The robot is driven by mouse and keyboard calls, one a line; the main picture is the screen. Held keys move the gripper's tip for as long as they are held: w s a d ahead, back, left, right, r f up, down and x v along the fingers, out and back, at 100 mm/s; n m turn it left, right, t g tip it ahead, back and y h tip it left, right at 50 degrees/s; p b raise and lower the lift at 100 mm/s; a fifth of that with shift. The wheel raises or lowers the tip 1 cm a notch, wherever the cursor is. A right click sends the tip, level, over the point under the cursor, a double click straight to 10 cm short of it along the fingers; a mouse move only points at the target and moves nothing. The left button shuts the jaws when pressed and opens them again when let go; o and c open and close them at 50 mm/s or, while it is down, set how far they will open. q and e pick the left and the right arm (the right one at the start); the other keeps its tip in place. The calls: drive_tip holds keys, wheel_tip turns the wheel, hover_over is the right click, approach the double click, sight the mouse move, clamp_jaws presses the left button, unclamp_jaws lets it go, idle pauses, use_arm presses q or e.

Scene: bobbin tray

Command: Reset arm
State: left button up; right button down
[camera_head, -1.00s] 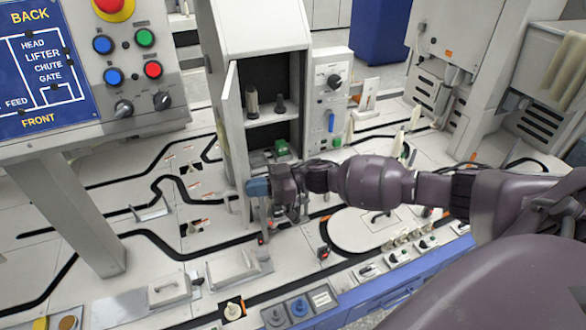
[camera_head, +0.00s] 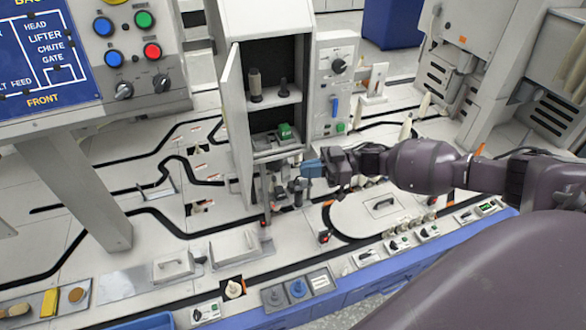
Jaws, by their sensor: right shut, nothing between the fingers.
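My right arm comes in from the right and its gripper (camera_head: 312,168), with a blue tip, points left in front of the open cabinet's lower part. It is shut and empty. Its fingers are small and partly merge with the metal parts beside them. The open cabinet (camera_head: 233,110) holds a grey-brown bobbin-like piece (camera_head: 255,84) and a darker one (camera_head: 283,88), both upright on its shelf. A green part (camera_head: 285,131) is in the compartment below. My left gripper is not in view.
A control panel (camera_head: 131,75) with coloured buttons stands at the upper left on a grey post (camera_head: 85,190). A round lid with a handle (camera_head: 378,210) lies below my right forearm. A row of switches (camera_head: 400,240) lines the front edge.

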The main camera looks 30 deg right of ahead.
drive_tip(key=shift+s+d, duration=0.2)
drive_tip(key=shift+d, duration=0.15)
drive_tip(key=w+n+t+h, duration=0.1)
drive_tip(key=w+t+h, duration=0.3)
drive_tip(key=w+t, duration=0.1)
drive_tip(key=s+a+f+m+t+h, duration=0.3)
drive_tip(key=a+f+h, duration=0.1)
drive_tip(key=a+h, duration=0.15)
drive_tip(key=s+a+f+m+g+h, duration=0.1)
drive_tip(key=s+f+m+g+h, duration=0.1)
drive_tip(key=s, duration=1)
drive_tip(key=s+a+f+m+g+h+p, duration=0.1)
drive_tip(key=s+f+m+h, duration=0.4)
drive_tip(key=s, duration=0.8)
wheel_tip(320, 180, down, 2)
drive_tip(key=m, duration=0.3)
drive_tip(key=shift+f+m+g, duration=0.25)
drive_tip(key=shift+m+g, duration=0.05)
drive_tip(key=shift+g, duration=0.1)
